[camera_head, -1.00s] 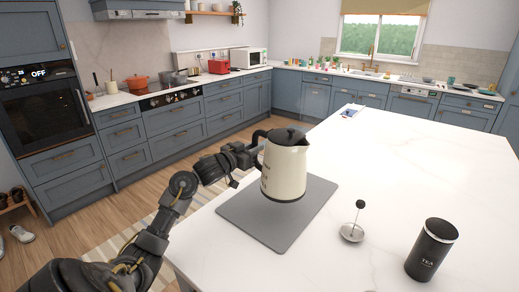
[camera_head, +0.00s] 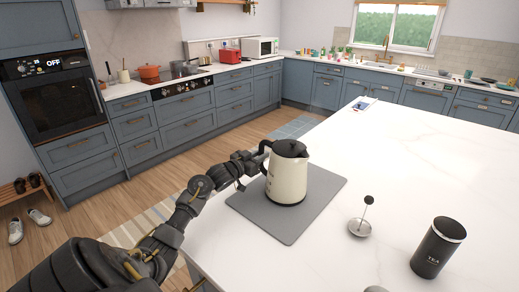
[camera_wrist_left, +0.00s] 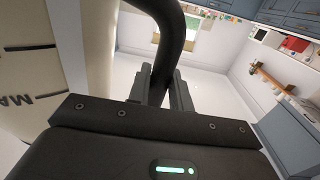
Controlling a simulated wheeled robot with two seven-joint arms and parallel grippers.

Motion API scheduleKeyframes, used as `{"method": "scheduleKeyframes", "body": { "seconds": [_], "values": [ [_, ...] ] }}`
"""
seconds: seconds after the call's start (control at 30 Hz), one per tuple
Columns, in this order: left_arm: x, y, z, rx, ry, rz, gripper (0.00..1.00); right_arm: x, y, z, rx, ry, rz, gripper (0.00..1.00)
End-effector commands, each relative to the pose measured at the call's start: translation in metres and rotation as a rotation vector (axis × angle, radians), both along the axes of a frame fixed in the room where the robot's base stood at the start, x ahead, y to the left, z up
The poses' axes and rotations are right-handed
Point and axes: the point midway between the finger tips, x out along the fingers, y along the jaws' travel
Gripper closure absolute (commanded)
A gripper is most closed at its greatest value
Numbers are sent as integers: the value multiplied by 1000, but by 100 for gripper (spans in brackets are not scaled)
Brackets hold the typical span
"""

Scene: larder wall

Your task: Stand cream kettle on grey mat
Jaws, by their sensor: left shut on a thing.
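The cream kettle (camera_head: 287,178) has a black lid and a black handle. It is upright over the middle of the grey mat (camera_head: 285,225) on the white island worktop. Its base looks on or just above the mat; I cannot tell which. My left gripper (camera_head: 262,161) is shut on the kettle's handle, at the kettle's left side. In the left wrist view the black handle (camera_wrist_left: 172,40) runs between my left gripper's fingers (camera_wrist_left: 163,88), and the cream body (camera_wrist_left: 30,75) fills the left edge. My right gripper is not in view.
A metal plunger piece with a black knob (camera_head: 361,225) and a black tea canister (camera_head: 437,248) stand right of the mat. A small flat item (camera_head: 363,104) lies at the worktop's far end. The rest of the worktop is mostly clear.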

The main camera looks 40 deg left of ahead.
Motion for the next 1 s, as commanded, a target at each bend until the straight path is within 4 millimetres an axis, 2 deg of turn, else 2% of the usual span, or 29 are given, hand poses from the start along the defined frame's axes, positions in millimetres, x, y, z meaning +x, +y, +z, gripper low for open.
{"method": "scheduleKeyframes", "body": {
  "seconds": [0.2,0.23,0.37,0.63,0.73,0.87,1.0],
  "values": [
    [0,0,1,1,-6,0,100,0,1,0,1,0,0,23],
    [0,-1,-4,3,5,-2,75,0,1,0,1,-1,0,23],
    [0,-1,-4,3,5,-2,58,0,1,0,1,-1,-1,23],
    [-1,0,-3,2,4,-1,58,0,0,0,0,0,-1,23],
    [-7,0,-4,3,4,0,58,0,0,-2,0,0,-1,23],
    [-26,1,-5,5,5,0,58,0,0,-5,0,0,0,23],
    [-56,1,-5,6,5,-1,58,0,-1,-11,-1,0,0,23]
  ]
}}
